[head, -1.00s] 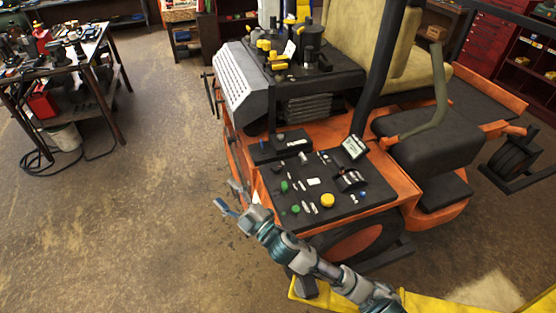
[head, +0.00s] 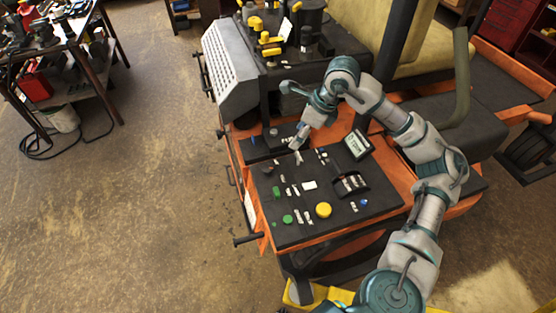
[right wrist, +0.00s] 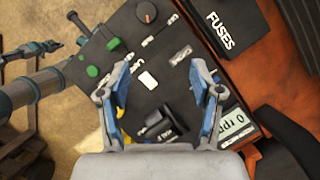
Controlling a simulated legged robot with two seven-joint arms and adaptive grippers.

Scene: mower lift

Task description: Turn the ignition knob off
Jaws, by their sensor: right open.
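The ignition knob (right wrist: 147,12) looks like the round black knob with an orange mark at the top edge of the right wrist view. In the head view it is a small dark spot (head: 267,169) at the left of the black control panel (head: 290,236). My right gripper (head: 298,153) hangs over the upper part of the panel, right of the knob. In the right wrist view its fingers (right wrist: 160,66) are wide apart with nothing between them, and the knob lies beyond the tips. My left gripper (right wrist: 32,50) shows only at the left of that view, its jaws unclear.
The panel has green buttons (head: 288,218), a yellow button (head: 323,209), switches and a tilted display (head: 357,145). A black box marked FUSES (right wrist: 235,28) adjoins it. A dark lever (head: 247,239) sticks out at the left. Open floor lies left of the mower.

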